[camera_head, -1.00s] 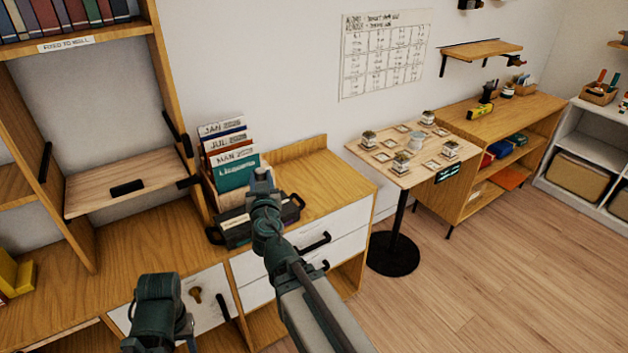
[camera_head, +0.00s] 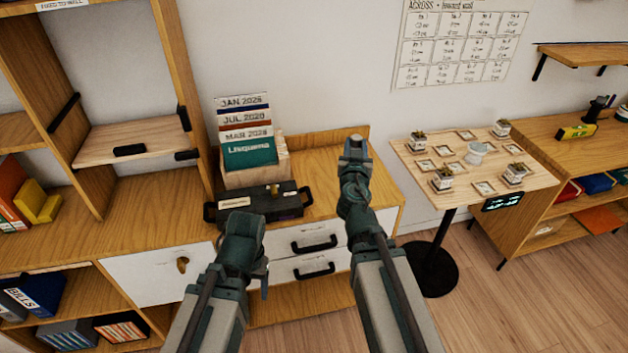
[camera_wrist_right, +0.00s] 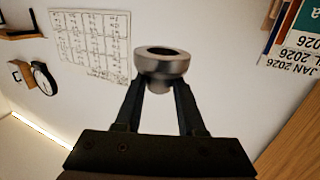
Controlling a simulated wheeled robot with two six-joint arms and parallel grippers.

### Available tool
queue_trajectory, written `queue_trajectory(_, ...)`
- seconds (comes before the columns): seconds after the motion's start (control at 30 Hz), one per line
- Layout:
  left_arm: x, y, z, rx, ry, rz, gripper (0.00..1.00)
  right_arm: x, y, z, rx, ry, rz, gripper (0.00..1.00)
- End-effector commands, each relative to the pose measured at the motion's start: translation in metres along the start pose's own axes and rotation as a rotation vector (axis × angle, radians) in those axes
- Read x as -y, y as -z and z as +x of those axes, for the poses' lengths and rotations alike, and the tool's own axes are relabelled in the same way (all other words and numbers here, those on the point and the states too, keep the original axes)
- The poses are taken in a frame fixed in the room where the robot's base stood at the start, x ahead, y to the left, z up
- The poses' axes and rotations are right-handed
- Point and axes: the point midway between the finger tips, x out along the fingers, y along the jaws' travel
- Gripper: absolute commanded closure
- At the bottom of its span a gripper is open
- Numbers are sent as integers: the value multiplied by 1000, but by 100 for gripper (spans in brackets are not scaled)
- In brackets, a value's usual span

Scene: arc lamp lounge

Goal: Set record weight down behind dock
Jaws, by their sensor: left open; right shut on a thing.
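The record weight (camera_wrist_right: 162,65) is a silver, round metal piece with a dark hollow in its top. It sits between the fingertips of my right gripper (camera_wrist_right: 160,88) in the right wrist view. In the head view my right gripper (camera_head: 355,158) is over the right part of the wooden cabinet top. My left gripper (camera_head: 245,228) is lower left, in front of the black handled case (camera_head: 262,206); its fingers are mostly hidden. I cannot tell for sure which thing is the dock; the black case stands on the cabinet top left of my right gripper.
A file box (camera_head: 262,168) with dated cards stands behind the black case. The cabinet top (camera_head: 325,147) is bare to its right, with a raised back edge. A round-based table (camera_head: 530,185) with small pots stands at the right. Tall shelves (camera_head: 192,80) rise on the left.

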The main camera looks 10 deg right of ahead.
Motion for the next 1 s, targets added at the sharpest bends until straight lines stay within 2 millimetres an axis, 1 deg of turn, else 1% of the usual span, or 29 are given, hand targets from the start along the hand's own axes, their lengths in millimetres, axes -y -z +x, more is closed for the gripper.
queue_trajectory(0.03,-2,1,17,0,0,0,31,6,-16,10,0,9,0,100)
queue_trajectory(0.07,-2,1,24,0,0,0,31,9,-24,15,1,15,-1,100)
queue_trajectory(0.2,-6,4,66,0,0,0,31,30,-65,44,2,56,-3,100)
queue_trajectory(0.3,-9,5,92,0,0,0,31,46,-90,64,1,87,-4,100)
queue_trajectory(0.4,-11,7,115,0,0,1,31,60,-112,81,0,115,-6,100)
queue_trajectory(0.5,-12,8,131,0,0,1,31,71,-127,94,-1,136,-7,100)
queue_trajectory(0.6,-14,8,142,0,0,1,31,79,-137,102,-3,152,-7,100)
queue_trajectory(0.7,-14,9,147,0,0,1,31,84,-142,107,-4,161,-8,100)
queue_trajectory(0.9,-14,9,147,0,0,1,31,85,-142,108,-4,166,-8,100)
queue_trajectory(1.0,-14,9,152,0,0,1,31,85,-146,108,-4,165,-8,100)
